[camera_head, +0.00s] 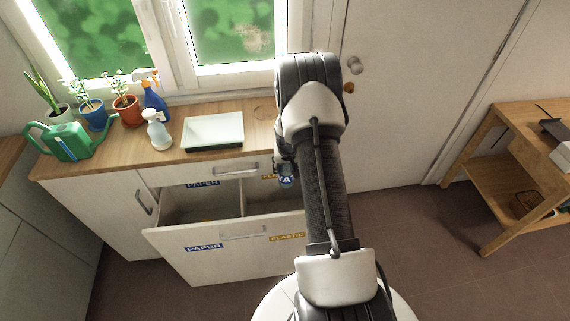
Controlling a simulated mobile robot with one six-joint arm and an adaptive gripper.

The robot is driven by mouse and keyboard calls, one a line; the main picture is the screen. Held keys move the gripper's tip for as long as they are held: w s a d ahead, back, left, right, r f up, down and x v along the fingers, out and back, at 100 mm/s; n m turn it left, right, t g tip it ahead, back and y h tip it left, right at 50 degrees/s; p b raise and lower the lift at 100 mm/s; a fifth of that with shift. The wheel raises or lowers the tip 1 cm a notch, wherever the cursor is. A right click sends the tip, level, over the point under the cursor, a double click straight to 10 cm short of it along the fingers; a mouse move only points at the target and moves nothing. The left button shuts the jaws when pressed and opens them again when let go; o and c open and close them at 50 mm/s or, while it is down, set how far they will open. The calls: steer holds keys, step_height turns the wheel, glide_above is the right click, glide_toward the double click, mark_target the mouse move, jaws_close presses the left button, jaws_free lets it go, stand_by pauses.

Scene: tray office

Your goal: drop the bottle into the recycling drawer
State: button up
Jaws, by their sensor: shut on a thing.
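My gripper (283,161) is shut on a bottle. Only a small part of the bottle (286,181) shows, with a blue label and white letters; my arm hides much of the gripper and the rest of the bottle. The recycling drawer (218,248) is pulled open, its front marked PAPER on the left and PLASTIC on the right. A divider splits it into a left compartment (205,205) and a right compartment (262,197). In the picture, the bottle is over the back of the right, PLASTIC side; its exact height above the drawer cannot be told.
The wooden counter (100,163) holds a green watering can (68,143), potted plants, two spray bottles (157,132) and a flat scale-like tray (213,131). A wooden side table (520,160) stands right. The floor between is clear.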

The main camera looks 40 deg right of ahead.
mark_target(286, 173)
step_height(286, 173, down, 4)
steer(key=shift+f+b, duration=0.1)
steer(key=shift+b, duration=0.75)
steer(key=o, duration=1.1)
steer(key=shift+r, duration=0.2)
steer(key=v, duration=1.1)
steer(key=shift+s+r, duration=0.15)
steer(key=shift+r, duration=0.25)
